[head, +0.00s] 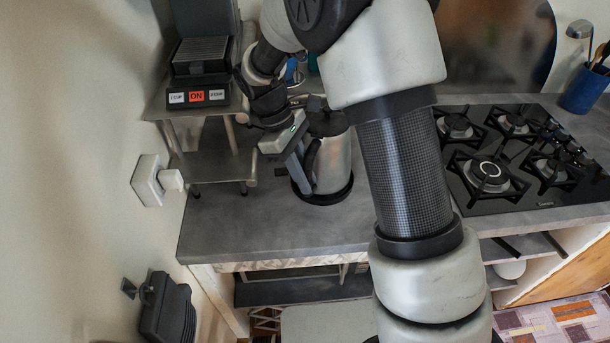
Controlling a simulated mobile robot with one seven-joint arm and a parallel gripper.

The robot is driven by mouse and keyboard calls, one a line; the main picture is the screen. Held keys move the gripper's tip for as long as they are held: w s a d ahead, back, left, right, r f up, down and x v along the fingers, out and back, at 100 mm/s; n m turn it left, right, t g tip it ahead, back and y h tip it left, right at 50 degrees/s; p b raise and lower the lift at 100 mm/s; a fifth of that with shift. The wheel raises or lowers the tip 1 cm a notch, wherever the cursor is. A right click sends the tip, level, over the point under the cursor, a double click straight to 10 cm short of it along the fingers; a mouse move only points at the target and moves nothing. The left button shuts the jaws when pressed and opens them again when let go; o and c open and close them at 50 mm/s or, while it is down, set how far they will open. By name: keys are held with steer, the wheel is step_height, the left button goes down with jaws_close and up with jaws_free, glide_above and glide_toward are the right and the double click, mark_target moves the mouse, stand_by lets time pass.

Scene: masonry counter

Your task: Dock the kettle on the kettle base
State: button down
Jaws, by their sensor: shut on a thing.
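The kettle (335,163) is a silver metal jug with a black lid and a black handle (311,156) facing left. It stands roughly upright on the left part of the grey counter. My gripper (303,162) is at the kettle's left side, shut on its handle; the fingertips are partly hidden. The kettle base (322,200) is a round black disc on the counter, and its rim shows below and to the left of the kettle. The kettle is over the base, but I cannot tell whether it is fully seated or slightly raised.
A black gas hob (530,150) and a blue utensil pot (583,90) are at the right. The counter (260,225) is clear in front of the base.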

steer(key=shift+w+f, duration=0.1)
steer(key=shift+f, duration=0.15)
steer(key=c, duration=1.9)
jaws_free()
steer(key=p+v, duration=0.5)
steer(key=v, duration=0.6)
